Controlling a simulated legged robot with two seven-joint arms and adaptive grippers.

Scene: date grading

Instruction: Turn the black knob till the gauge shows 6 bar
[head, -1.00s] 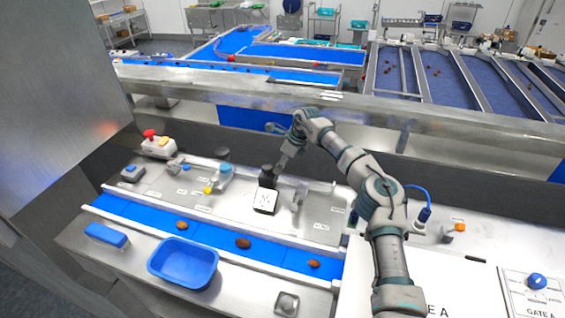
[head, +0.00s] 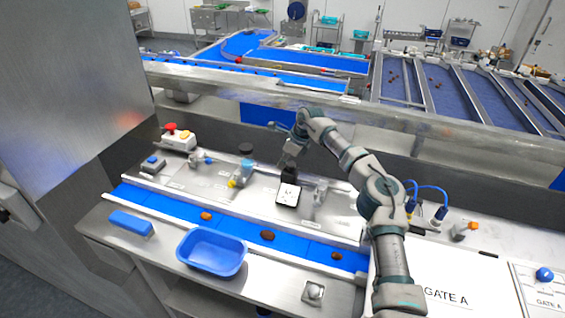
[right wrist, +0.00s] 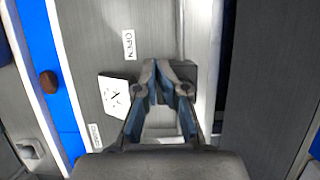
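The gauge (head: 288,195) is a small white-faced square on the metal panel behind the blue belt. Its dial is too small to read. A black part (head: 288,173), which looks like the knob, stands just behind the gauge. My right gripper (head: 289,161) is right above that black part; I cannot tell whether they touch. In the right wrist view, my right gripper (right wrist: 164,72) has its fingertips together, with nothing visible between them. The white gauge face (right wrist: 115,98) lies left of the fingers, its marks unreadable. My left gripper is not in view.
A blue tub (head: 212,252) stands before the blue belt (head: 235,228), which carries several dates. A blue-topped fitting (head: 247,168) with a yellow part is left of the gauge. A box with a red button (head: 172,128) is farther left. A metal fitting (head: 320,192) stands close on the right.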

